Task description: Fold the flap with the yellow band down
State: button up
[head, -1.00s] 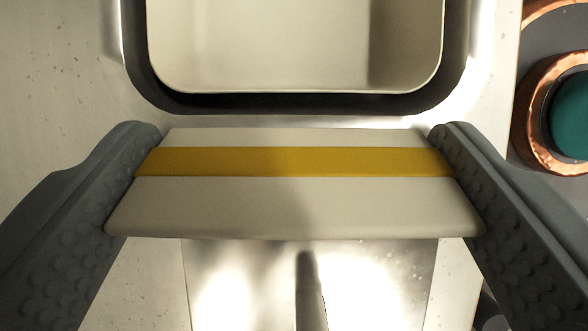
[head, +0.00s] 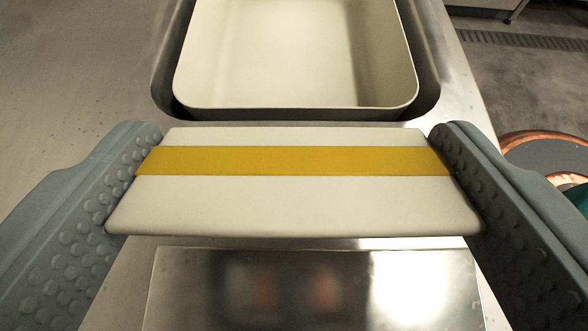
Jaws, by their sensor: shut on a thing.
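The cream flap with the yellow band (head: 295,161) lies across the middle of the head view. The yellow band runs along its length, nearer its far edge. My gripper (head: 295,180) is shut on the flap, with one grey studded finger at its left end and the other at its right end. The flap's broad face is turned toward the camera. Its hinge or attachment is not visible.
A cream rectangular bin (head: 298,107) sits in a dark-rimmed opening just beyond the flap. A shiny metal panel (head: 310,290) lies below the flap. A copper-rimmed round thing (head: 545,145) is at the right. Floor with a drain grate shows at upper right.

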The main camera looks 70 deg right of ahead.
dwell(0.4)
jog(key=o, duration=0.9)
jog(key=v, duration=1.7)
jog(key=shift+a, duration=0.2)
jog(key=shift+s, duration=0.1)
